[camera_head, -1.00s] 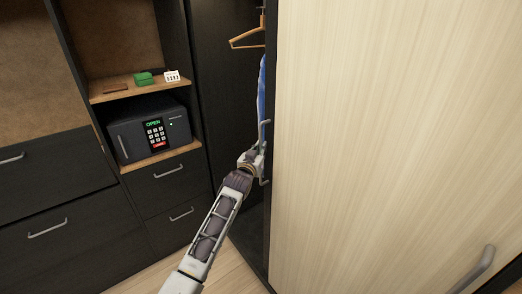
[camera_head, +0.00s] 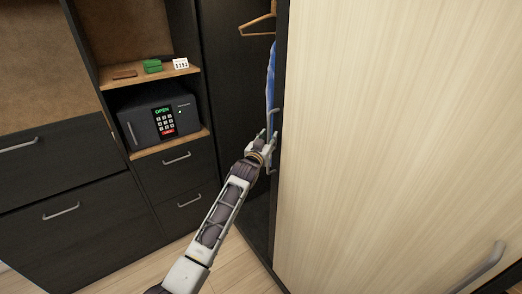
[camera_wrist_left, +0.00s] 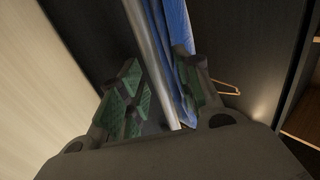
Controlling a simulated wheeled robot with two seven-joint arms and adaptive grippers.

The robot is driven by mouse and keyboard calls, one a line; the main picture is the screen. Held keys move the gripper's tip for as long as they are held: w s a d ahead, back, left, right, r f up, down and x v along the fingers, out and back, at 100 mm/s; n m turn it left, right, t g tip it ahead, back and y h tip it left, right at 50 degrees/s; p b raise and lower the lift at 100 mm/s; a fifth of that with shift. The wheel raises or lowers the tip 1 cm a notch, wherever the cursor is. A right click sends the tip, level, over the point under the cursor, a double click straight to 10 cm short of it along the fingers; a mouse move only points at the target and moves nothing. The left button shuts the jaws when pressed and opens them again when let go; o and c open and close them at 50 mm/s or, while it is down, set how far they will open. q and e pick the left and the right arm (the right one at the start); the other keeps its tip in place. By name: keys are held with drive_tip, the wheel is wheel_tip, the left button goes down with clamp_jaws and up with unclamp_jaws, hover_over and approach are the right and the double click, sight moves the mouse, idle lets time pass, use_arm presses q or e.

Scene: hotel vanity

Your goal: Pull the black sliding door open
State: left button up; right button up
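The dark front edge of the sliding door (camera_head: 281,75) stands upright beside a pale wood panel in the head view. A vertical metal handle (camera_head: 275,120) is on this edge. My left gripper (camera_head: 265,142) is at the handle. In the left wrist view, the handle bar (camera_wrist_left: 150,45) runs between the two green-padded fingers of my left gripper (camera_wrist_left: 165,90). The fingers look spread, with gaps beside the bar; firm contact does not show. My right gripper is not in view.
Behind the opening, a wooden hanger (camera_head: 258,27) and blue clothing (camera_head: 270,75) hang in the closet. A black safe (camera_head: 160,120) sits on a shelf, left of the opening. The pale wood panel (camera_head: 400,130) fills the right side. Dark drawers (camera_head: 75,225) stand at left.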

use_arm(q)
drive_tip(key=v, duration=1.1)
drive_tip(key=shift+s, duration=0.3)
drive_tip(key=shift+a, duration=0.1)
idle(0.5)
